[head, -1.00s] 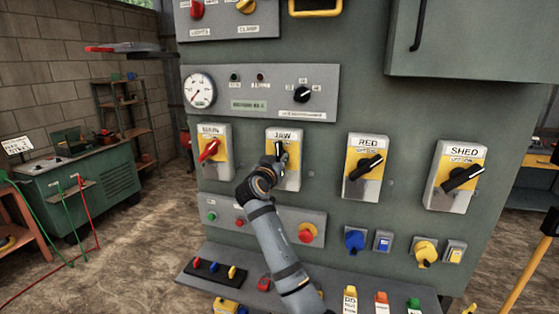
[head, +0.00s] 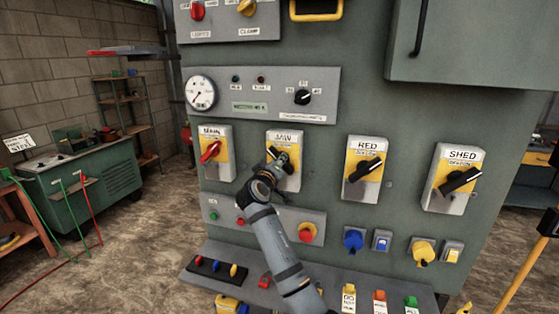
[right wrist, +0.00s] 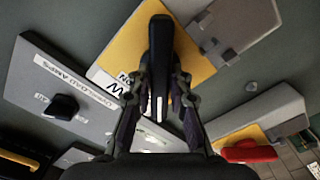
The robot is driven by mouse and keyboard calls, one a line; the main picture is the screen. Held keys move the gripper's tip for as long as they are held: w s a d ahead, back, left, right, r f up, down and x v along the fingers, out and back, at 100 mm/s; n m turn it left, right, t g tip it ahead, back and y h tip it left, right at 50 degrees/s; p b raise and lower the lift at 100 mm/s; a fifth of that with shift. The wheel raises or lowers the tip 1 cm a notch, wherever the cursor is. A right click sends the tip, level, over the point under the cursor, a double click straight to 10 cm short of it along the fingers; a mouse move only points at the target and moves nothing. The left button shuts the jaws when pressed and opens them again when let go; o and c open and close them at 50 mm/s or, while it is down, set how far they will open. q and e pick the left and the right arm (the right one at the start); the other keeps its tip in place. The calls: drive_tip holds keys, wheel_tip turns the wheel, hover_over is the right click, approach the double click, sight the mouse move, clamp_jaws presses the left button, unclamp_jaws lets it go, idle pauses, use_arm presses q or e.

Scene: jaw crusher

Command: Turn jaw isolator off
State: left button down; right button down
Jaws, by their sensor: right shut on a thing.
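The JAW isolator (head: 293,140) is a grey box with a yellow plate and a black rotary handle, second from left in the row on the green cabinet. My right gripper (head: 276,163) is at its handle and partly covers it. In the right wrist view the black handle (right wrist: 160,45) lies between the fingers of the right gripper (right wrist: 161,85), which are shut on it. In the head view the handle looks slanted, not upright; its exact angle is partly hidden. My left gripper is not in view.
The MAIN isolator (head: 211,151) with a red handle is left of JAW. The RED isolator (head: 366,168) and SHED isolator (head: 457,179) are to the right, with black slanted handles. A gauge panel (head: 245,92) is above; a push-button panel (head: 270,224) is below.

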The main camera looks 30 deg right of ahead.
drive_tip(key=shift+r, duration=0.1)
idle(0.4)
drive_tip(key=c, duration=1.2)
unclamp_jaws()
drive_tip(key=v, duration=0.7)
drive_tip(key=shift+s+a, duration=0.15)
drive_tip(key=shift+a, duration=0.15)
drive_tip(key=shift+d, duration=0.1)
